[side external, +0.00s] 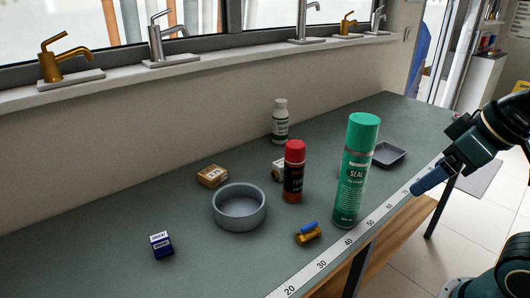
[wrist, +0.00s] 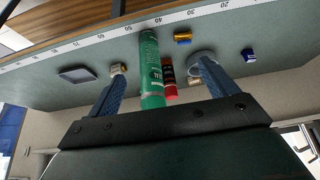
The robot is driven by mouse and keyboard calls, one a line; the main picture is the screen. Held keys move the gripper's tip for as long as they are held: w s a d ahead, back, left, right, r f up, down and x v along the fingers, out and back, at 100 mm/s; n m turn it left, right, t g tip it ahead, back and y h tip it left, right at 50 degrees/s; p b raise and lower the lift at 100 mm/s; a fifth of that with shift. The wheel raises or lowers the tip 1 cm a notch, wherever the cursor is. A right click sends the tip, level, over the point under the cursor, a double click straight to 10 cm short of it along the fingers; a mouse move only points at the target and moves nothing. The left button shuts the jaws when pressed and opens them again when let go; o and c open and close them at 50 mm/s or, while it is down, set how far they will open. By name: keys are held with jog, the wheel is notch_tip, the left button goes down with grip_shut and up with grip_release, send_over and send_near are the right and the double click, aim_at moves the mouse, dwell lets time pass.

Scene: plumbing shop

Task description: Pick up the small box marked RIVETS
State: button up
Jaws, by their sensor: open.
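In the wrist view the blue box (wrist: 248,55) is at the right, and a pale box (wrist: 118,67) shows by the left fingertip. My gripper (side external: 420,187) is open and empty at the bench's right front edge; both blue fingers show in the wrist view (wrist: 158,68).
A tall green can (side external: 352,180) and a red-capped can (side external: 294,172) stand mid-bench. A grey bowl (side external: 240,207), a brass valve with a blue handle (side external: 308,234), a white bottle (side external: 280,122) and a dark tray (side external: 388,155) are around them. The left bench is mostly clear.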

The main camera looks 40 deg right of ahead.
jog(key=shift+o, duration=0.3)
jog(key=w+a+r, duration=0.1)
jog(key=w+r, duration=1.1)
jog(key=w+a+r+n, duration=0.1)
jog(key=w+a, duration=0.2)
jog(key=w, duration=0.8)
jog(key=w+a+n, duration=0.1)
jog(key=w+a, duration=0.1)
jog(key=w, duration=0.9)
jog(key=w+a+f+y, duration=0.1)
jog(key=w+a+f, duration=0.25)
jog(key=w, duration=0.35)
jog(key=w+a+f, duration=0.2)
jog(key=w+f, duration=0.3)
jog(key=w, duration=0.3)
notch_tip(320, 180, down, 18)
jog(key=shift+s+r, duration=0.15)
jog(key=shift+r, duration=0.05)
